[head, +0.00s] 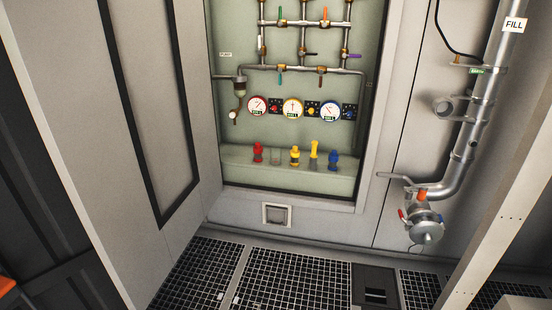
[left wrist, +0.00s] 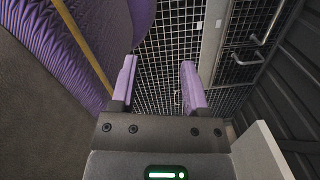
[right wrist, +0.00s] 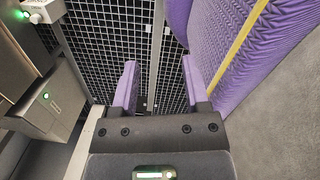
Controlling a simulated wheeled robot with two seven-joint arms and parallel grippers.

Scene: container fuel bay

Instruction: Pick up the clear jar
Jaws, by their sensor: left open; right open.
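A small clear jar (head: 275,157) stands on the pale green ledge (head: 235,165) inside the wall recess. It is between a red fitting (head: 258,152) and a yellow fitting (head: 295,155) and is faint against the green. Neither gripper shows in the head view. In the left wrist view my left gripper (left wrist: 158,80) is open and empty above the floor grating. In the right wrist view my right gripper (right wrist: 159,80) is open and empty, also above the grating. The jar is in neither wrist view.
Another yellow fitting (head: 314,153) and a blue fitting (head: 333,159) stand farther right on the ledge. Gauges (head: 292,109) and pipes with valves (head: 305,68) are above. A fill pipe (head: 475,120) runs down the right wall. The floor grating (head: 290,280) in front is clear.

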